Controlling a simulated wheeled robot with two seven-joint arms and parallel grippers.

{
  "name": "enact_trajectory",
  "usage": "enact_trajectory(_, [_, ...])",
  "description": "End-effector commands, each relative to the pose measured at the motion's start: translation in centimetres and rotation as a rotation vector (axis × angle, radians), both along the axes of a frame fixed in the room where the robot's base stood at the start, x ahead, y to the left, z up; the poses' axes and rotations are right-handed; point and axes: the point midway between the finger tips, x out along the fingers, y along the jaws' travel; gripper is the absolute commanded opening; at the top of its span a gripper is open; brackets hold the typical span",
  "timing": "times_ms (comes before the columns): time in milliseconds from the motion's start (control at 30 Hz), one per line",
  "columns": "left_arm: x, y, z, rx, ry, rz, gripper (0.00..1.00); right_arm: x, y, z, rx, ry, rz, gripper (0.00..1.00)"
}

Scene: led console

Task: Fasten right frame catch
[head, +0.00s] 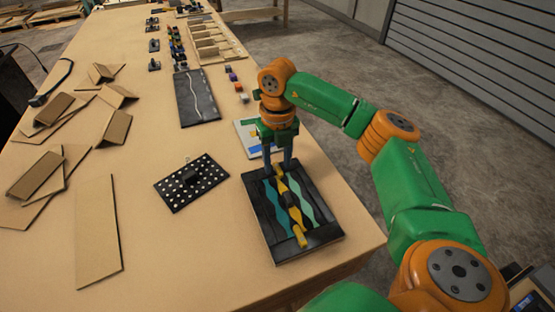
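A black console panel (323,233) with teal wavy strips lies near the table's right edge. My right gripper (279,168) points down over the far end of the panel. Its two fingers stand apart, close to the far end of the yellow bar. Whether they touch it is too small to tell. I cannot tell which part is the right frame catch. My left gripper is not in view.
A black dotted board (175,197) lies to the left of the panel. A whitish board (243,133) lies just behind the gripper, and a dark board (188,108) farther back. Cardboard pieces (97,235) cover the table's left side. Bare table lies in front.

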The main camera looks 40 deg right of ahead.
Motion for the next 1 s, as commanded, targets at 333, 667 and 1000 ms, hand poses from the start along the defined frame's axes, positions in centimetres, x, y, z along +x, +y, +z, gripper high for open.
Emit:
enact_trajectory(333, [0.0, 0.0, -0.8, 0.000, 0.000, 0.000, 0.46, 0.1, 0.0, 2.1, 0.001, -0.006, 0.000, 0.46])
enact_trajectory(667, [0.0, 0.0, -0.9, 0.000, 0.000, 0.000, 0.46, 0.0, 0.0, 7.1, 0.001, 0.000, 0.000, 0.46])
enact_trajectory(1000, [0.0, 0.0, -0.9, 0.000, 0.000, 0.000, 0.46, 0.0, 0.0, 7.1, 0.000, 0.001, 0.000, 0.46])
